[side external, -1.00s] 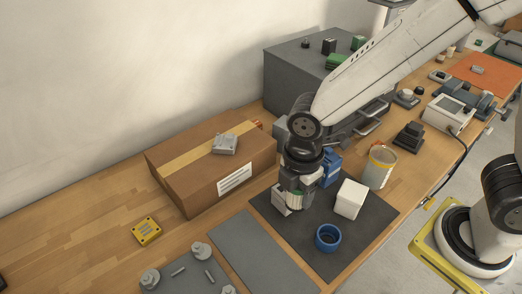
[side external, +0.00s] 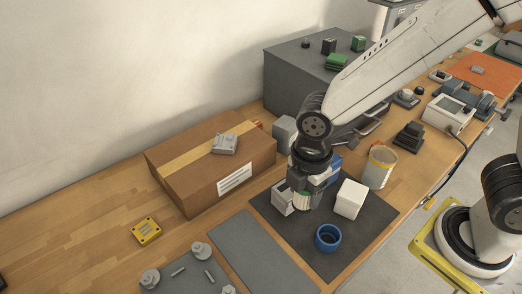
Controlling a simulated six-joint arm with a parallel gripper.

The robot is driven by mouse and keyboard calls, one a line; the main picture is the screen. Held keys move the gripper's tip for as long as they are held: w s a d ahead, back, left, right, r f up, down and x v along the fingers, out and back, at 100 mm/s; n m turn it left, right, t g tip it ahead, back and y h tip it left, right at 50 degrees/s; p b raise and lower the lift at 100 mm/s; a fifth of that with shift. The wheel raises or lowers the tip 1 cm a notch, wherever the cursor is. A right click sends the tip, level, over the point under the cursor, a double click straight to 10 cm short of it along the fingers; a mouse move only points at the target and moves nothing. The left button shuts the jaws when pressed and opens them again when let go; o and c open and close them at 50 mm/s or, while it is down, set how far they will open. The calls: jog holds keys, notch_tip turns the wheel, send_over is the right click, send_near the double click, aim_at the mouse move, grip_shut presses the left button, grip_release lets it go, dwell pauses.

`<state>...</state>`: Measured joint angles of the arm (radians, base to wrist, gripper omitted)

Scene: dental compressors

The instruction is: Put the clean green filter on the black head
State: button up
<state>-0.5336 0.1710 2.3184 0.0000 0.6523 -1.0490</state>
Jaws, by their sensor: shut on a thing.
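My gripper (side external: 305,190) points down over the dark mat (side external: 298,245), shut on a small pale cylinder with a greenish side, which looks like the green filter (side external: 302,201). The fingers and wrist hide its upper part. The filter is beside a light grey box-like part (side external: 282,199) on the mat; I cannot tell whether they touch or how high the filter is. I cannot pick out the black head with certainty. A black stepped block (side external: 408,136) stands farther back on the bench.
A white cube (side external: 350,199), a blue ring-shaped cup (side external: 328,238) and a blue item (side external: 332,168) are close to my gripper. A tin (side external: 380,168) stands right, a cardboard box (side external: 208,175) left. A grey panel (side external: 262,250) lies flat and clear.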

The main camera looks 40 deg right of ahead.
jog(key=w+d+r+m, duration=0.2)
jog(key=d+m, duration=0.3)
jog(key=d, duration=0.6)
jog(key=w+d+r+m, duration=0.2)
jog(key=d+m, duration=0.2)
jog(key=d, duration=0.8)
jog(key=s+d+r+m, duration=0.1)
jog(key=s+d+m, duration=0.3)
jog(key=d, duration=0.6)
jog(key=s+d+r+m, duration=0.2)
jog(key=s+d+m, duration=0.3)
jog(key=s+d, duration=0.4)
jog(key=shift+s+d+r, duration=0.15)
jog(key=shift+s+d, duration=0.05)
jog(key=shift+d, duration=0.25)
jog(key=w+d+f, duration=0.8)
jog(key=w, duration=0.1)
jog(key=shift+d, duration=0.2)
jog(key=shift+w+d+f, duration=0.4)
jog(key=shift+f, duration=0.25)
